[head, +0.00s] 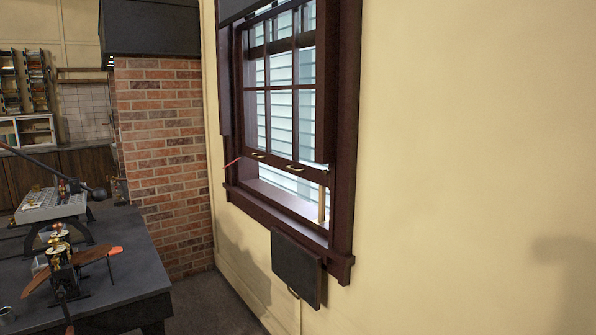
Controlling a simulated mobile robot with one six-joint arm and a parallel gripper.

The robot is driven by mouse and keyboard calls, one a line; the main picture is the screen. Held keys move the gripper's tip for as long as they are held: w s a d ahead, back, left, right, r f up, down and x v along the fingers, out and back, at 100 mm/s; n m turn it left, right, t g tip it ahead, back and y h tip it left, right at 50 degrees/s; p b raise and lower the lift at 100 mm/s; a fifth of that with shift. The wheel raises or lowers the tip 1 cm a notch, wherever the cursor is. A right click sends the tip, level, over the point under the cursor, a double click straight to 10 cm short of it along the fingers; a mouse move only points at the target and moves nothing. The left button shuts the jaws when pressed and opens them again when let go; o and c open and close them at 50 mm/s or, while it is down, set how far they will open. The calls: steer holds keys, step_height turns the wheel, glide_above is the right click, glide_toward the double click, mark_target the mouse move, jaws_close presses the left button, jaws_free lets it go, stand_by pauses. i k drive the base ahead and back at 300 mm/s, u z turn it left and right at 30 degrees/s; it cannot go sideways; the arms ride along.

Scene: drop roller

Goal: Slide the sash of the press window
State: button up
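The press window (345,120) has a dark brown frame and is set in the cream wall, seen at an angle right of the picture's middle. Its sash (290,90) has several panes. The sash's bottom rail (285,165) sits above the sill (285,212), leaving an open gap. Small brass-coloured pulls (297,169) show on the rail. A thin pale upright stick (322,205) stands in the gap at the right. A small red piece (232,162) sticks out at the left jamb. My gripper is not in view.
A dark panel (297,265) hangs below the sill. A dark workbench (120,270) with machines and a propeller-like device (70,265) stands at the left. A brick column (165,170) rises behind it. Bare floor (215,305) lies between bench and wall.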

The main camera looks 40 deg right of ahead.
mark_target(312, 173)
steer(key=u, duration=0.1)
steer(key=i, duration=1.05)
steer(key=u, duration=0.35)
